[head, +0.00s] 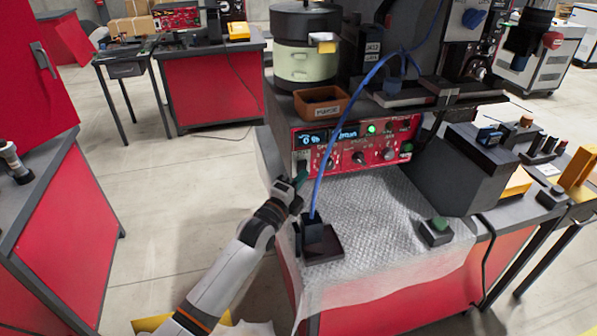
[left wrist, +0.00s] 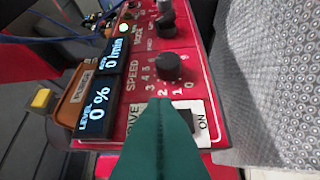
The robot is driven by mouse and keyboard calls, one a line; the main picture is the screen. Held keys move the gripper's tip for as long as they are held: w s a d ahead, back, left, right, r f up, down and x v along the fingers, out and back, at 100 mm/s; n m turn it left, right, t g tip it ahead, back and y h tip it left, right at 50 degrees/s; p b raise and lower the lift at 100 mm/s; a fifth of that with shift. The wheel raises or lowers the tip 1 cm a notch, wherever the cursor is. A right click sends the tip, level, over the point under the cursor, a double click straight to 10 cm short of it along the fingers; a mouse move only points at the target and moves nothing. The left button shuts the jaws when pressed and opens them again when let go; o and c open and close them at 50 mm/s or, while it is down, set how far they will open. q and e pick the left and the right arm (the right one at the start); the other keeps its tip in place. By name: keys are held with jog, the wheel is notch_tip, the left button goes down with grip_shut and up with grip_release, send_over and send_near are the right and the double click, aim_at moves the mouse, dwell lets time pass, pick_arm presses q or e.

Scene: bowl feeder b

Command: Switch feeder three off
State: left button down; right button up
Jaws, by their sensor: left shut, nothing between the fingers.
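A red control panel (head: 345,147) faces me on the front of the feeder unit; I cannot read a feeder number on it. Its level display (left wrist: 95,105) reads 0 % and the rate display (left wrist: 115,52) reads 0 /min. A green lamp (head: 371,128) is lit on the panel. The drive switch (left wrist: 203,124), marked ON at one end, is largely hidden behind my fingers. The speed knob (left wrist: 172,66) stands beside it. My left gripper (head: 300,180), with green fingers (left wrist: 165,108), is shut and empty before the panel's lower left; I cannot tell whether it touches the switch.
A blue cable (head: 326,165) hangs across the panel to a black block (head: 314,231) on the bubble-wrap mat (head: 375,215). A green-button box (head: 436,231) stands at the mat's right. A brown tray (head: 321,104) and pale bowl (head: 304,62) sit above the panel.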

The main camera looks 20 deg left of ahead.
pick_arm(q)
jog(key=shift+w+a, duration=0.55)
jog(key=shift+w, duration=0.2)
jog(key=shift+r, duration=0.15)
jog(key=shift+w+r+p, duration=0.1)
jog(key=shift+r+p, duration=0.1)
jog(key=shift+p, duration=0.35)
jog(key=shift+a+f, duration=0.1)
jog(key=shift+f, duration=0.05)
